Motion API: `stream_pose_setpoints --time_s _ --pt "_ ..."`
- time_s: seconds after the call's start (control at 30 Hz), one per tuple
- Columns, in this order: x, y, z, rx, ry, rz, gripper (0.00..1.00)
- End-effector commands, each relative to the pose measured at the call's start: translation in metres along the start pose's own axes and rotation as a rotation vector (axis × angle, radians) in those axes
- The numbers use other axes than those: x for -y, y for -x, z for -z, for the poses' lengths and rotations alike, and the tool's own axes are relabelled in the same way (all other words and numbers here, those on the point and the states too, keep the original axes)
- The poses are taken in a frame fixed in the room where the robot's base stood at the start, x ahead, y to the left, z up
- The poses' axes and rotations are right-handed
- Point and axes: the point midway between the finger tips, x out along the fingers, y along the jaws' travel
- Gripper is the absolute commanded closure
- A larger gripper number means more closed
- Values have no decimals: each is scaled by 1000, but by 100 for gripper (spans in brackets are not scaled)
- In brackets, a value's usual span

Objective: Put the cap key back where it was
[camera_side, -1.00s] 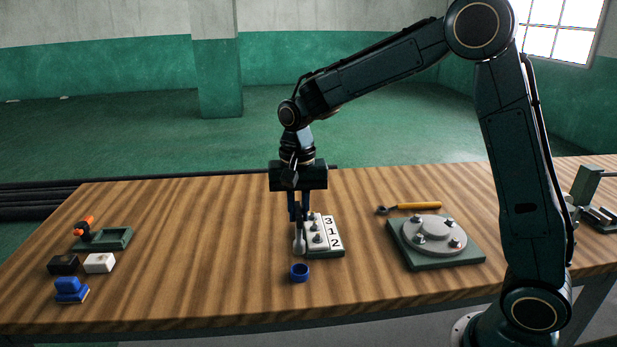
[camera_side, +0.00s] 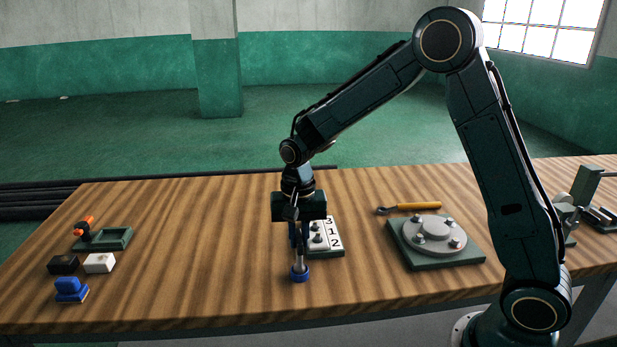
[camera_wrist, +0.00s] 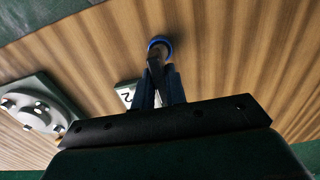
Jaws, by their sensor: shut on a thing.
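The cap key (camera_side: 299,258) is a grey, upright tool, held between the fingers of my gripper (camera_side: 299,240). Its lower end meets the small blue round holder (camera_side: 300,275) on the table and appears to be inside its rim; how deep it sits I cannot tell. In the wrist view the grey key (camera_wrist: 155,64) runs from between the blue fingers of my gripper (camera_wrist: 160,88) to the blue ring of the holder (camera_wrist: 165,41). My gripper is shut on the key.
A block with studs and number tiles (camera_side: 333,240) stands close behind my gripper. A green plate with a grey bolted disc (camera_side: 440,255) and a yellow-handled wrench (camera_side: 415,207) lie to the right. A green tray (camera_side: 110,240) and small blocks (camera_side: 98,262) are far left.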

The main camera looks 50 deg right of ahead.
Motion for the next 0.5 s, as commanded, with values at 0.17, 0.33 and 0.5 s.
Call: stream_pose_setpoints --time_s 0.17,0.33,0.5 --pt "0 0 0 -1 0 1 100" --pt "0 -2 0 0 0 0 100" --pt "0 -3 0 0 0 0 65"
